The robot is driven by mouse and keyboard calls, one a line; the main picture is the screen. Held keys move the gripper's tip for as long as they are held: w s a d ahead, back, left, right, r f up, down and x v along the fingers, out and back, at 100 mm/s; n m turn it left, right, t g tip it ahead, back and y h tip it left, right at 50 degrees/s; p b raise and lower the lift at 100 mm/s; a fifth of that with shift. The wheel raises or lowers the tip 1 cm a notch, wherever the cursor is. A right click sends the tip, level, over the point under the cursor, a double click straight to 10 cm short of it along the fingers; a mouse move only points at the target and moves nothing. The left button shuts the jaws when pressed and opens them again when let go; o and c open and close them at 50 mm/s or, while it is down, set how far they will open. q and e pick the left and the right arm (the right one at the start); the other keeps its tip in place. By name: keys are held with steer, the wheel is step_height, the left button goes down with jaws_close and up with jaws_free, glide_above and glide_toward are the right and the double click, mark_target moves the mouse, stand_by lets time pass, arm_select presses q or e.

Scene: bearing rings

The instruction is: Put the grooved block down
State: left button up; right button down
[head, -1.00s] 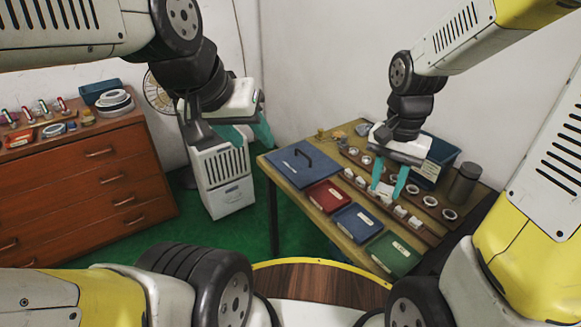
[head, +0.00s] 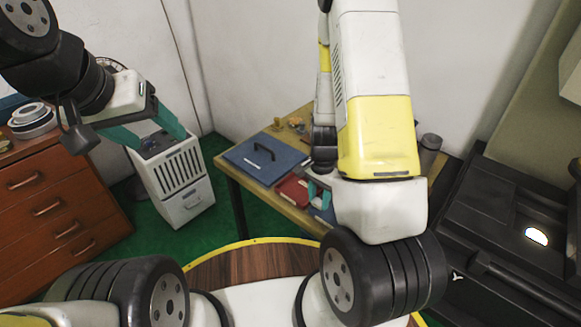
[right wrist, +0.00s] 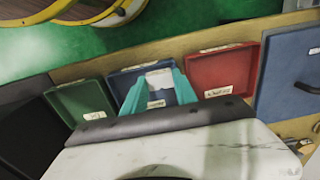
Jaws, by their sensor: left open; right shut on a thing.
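The grooved block (right wrist: 159,78) is a small pale grey-white piece between the teal fingers of my right gripper (right wrist: 160,88) in the right wrist view. My right gripper is shut on it, over the blue tray (right wrist: 122,84). I cannot tell whether the block touches the tray floor. In the head view, my right gripper (head: 319,192) is low by the red tray (head: 291,189) and the blue tray, and my own arm hides much of the table. My left gripper (head: 150,134) is open and empty, away from the table, in front of a white cabinet.
The green tray (right wrist: 85,100) lies left of the blue tray in the right wrist view, and the red one lies right. A blue board with a black handle (head: 262,160) covers the table's left end. A wooden drawer chest (head: 62,205) stands at far left.

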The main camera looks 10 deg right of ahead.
glide_above(299, 191)
steer(key=shift+f, duration=0.6)
steer(key=shift+w+f, duration=0.1)
steer(key=shift+f, duration=1.6)
steer(key=shift+f, duration=0.15)
steer(key=c, duration=1)
jaws_free()
steer(key=shift+o, duration=0.2)
